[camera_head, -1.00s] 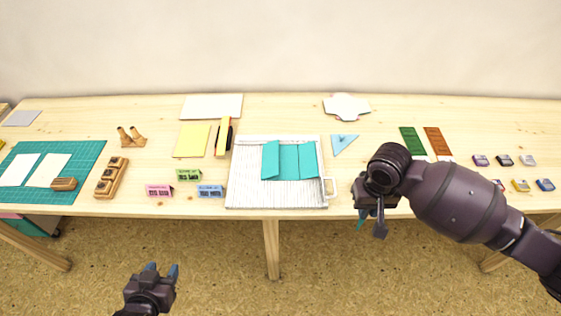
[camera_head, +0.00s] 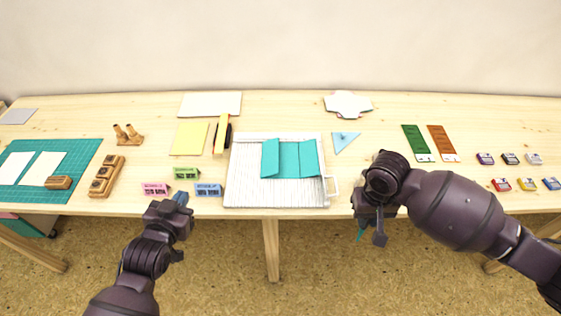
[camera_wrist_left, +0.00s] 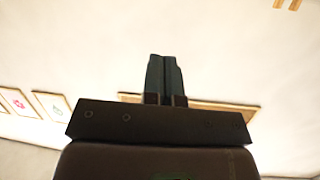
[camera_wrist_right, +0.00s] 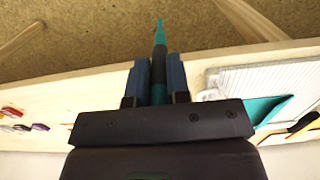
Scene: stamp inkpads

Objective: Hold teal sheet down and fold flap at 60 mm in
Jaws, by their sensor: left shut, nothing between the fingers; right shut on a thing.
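The teal sheet (camera_head: 288,159) lies on the white grooved board (camera_head: 245,193), with panels at its left and right marked off by crease lines or raised edges. It also shows partly in the right wrist view (camera_wrist_right: 262,108). My left gripper (camera_head: 181,198) is shut and empty, left of the board near the table's front edge; its closed fingers show in the left wrist view (camera_wrist_left: 165,78). My right gripper (camera_wrist_right: 158,75) is shut on a slim dark tool with a teal pointed tip (camera_wrist_right: 159,35). In the head view it hangs past the front edge, right of the board.
Pink, green and blue labelled blocks (camera_head: 208,190) stand left of the board, close to my left gripper. A white handle (camera_head: 332,186) sticks out at the board's right. A blue triangle (camera_head: 344,140) lies behind. Several inkpads (camera_head: 501,185) sit far right.

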